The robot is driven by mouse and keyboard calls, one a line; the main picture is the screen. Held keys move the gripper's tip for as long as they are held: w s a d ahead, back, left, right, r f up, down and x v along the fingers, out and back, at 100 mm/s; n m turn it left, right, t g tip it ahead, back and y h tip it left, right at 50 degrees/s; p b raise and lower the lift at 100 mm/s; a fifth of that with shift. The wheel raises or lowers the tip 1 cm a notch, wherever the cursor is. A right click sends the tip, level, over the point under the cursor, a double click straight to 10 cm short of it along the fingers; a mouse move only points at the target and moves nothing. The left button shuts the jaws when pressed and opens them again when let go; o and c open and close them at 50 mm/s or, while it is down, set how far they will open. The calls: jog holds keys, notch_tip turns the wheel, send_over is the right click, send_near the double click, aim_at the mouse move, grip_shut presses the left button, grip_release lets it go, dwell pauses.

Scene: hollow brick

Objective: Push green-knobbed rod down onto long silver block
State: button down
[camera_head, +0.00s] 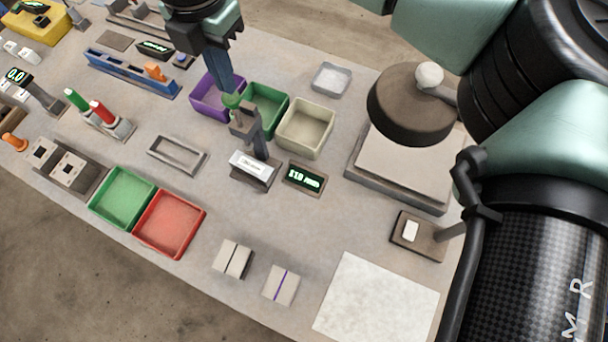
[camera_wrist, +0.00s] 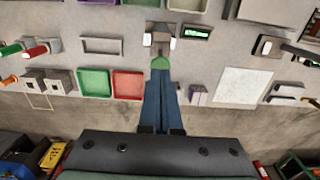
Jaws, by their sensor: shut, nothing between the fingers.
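The green knob (camera_head: 232,101) tops a grey upright press stand (camera_head: 247,128) near the middle of the table. The long silver block (camera_head: 251,164) lies at the base of this stand, under its arm. My gripper (camera_head: 228,88) is shut and empty. It points down, with its fingertips at the top of the green knob; I cannot tell whether they touch. In the wrist view the green knob (camera_wrist: 160,63) shows right at the tips of my gripper (camera_wrist: 160,74). The rod below the knob is mostly hidden.
A lit green display (camera_head: 304,178) sits right of the stand. Purple (camera_head: 207,107), green (camera_head: 277,121) and cream (camera_head: 318,146) bins stand behind it. An empty metal frame (camera_head: 159,163) lies left. Green and red trays (camera_head: 187,251) are at the front.

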jog(key=shift+f, duration=0.15)
dwell(0.5)
notch_tip(320, 180, down, 8)
jog(key=b, duration=0.3)
jog(key=shift+f+b, duration=0.15)
jog(key=shift+b, duration=0.25)
dwell(1.7)
dwell(0.7)
notch_tip(320, 180, up, 7)
jog(key=p, duration=0.6)
jog(key=shift+p, duration=0.4)
